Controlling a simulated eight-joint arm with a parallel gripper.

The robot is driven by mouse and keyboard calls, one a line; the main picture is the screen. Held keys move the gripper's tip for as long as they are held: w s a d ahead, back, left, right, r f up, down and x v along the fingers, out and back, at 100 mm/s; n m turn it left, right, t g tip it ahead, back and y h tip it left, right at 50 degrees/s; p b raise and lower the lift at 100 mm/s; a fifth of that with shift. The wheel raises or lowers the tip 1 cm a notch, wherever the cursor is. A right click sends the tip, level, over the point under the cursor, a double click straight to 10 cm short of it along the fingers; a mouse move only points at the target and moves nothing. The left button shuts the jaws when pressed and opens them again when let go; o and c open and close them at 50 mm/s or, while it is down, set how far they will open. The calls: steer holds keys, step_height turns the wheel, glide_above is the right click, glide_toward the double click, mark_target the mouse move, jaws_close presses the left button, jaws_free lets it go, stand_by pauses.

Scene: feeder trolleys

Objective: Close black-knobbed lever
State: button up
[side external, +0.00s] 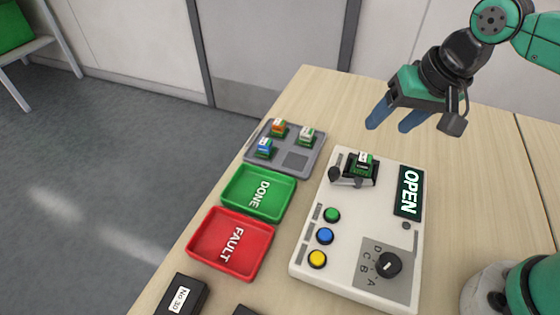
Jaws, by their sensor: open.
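The black-knobbed lever (335,174) is at the upper left of the white test panel (318,225), beside a black socket (352,182). A green module with a white label (364,161) sits in the socket. A green display (409,191) to the right of the socket reads OPEN. My gripper (388,128) is open, with two blue fingers pointing down. It appears above and behind the socket in the picture, apart from the lever and holding nothing. The lever's arm is too small to tell its exact angle.
A grey tray (258,160) holds several small modules. A green DONE tray (233,202) and a red FAULT tray (200,240) lie left of the panel. The panel carries green, blue and yellow buttons and a black dial (388,264). Black boxes (180,295) lie at the front.

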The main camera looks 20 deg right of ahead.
mark_target(336, 169)
steer(key=a+m+g, duration=0.1)
steer(key=a, duration=0.1)
steer(key=a+f+m+g, duration=0.1)
steer(key=a, duration=0.1)
steer(key=a+m, duration=0.1)
steer(key=shift+w+a+f+g, duration=0.25)
steer(key=shift+w+a+g, duration=0.05)
steer(key=shift+a+g, duration=0.1)
steer(key=shift+a+f+m, duration=0.3)
steer(key=shift+a+m, duration=0.2)
steer(key=shift+w+a+f, duration=0.1)
steer(key=shift+a+f, duration=0.05)
steer(key=shift+f, duration=1.2)
steer(key=shift+w+a+f, duration=0.1)
steer(key=shift+f, duration=1.2)
jaws_close()
